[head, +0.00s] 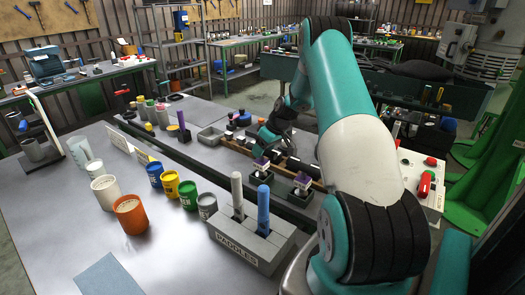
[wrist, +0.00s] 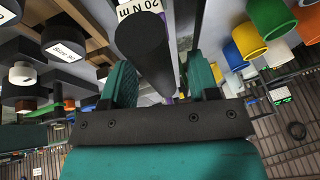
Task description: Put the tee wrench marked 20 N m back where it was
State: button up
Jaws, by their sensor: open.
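The tee wrench marked 20 N m (wrist: 150,50) shows in the wrist view as a thick black bar with a white label on its end. It lies ahead of my gripper (wrist: 160,82), in line with the gap between the two teal fingers. The fingers stand apart, and I see neither pressed on the bar. Whether the bar reaches in between them I cannot tell. In the head view my gripper (head: 270,136) is low over the dark rack at mid-table, partly hidden by my arm. I cannot pick out the wrench there.
Another black tool labelled Size 90 (wrist: 65,48) is at the left in the wrist view. In the head view, purple-topped pieces (head: 302,181) stand near the rack. The paddles block (head: 250,240), an orange cup (head: 131,214) and several coloured pots stand left.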

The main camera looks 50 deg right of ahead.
jog(key=b+v, duration=0.3)
jog(key=v, duration=0.9)
jog(key=s+a+r+n+g+y, duration=0.15)
jog(key=a+r, duration=0.25)
jog(key=a, duration=1.2)
jog(key=a+r+n+g, duration=0.15)
jog(key=a+r, duration=0.25)
jog(key=a, duration=1.2)
jog(key=s+a+n, duration=0.1)
jog(key=s+a, duration=0.7)
jog(key=s, duration=0.2)
jog(key=s+a+n+g, duration=0.1)
jog(key=s+a+n, duration=0.1)
jog(key=s+a, duration=0.6)
jog(key=s+r, duration=0.1)
jog(key=s, duration=0.2)
jog(key=shift+a+n, duration=0.2)
jog(key=shift+n, duration=0.1)
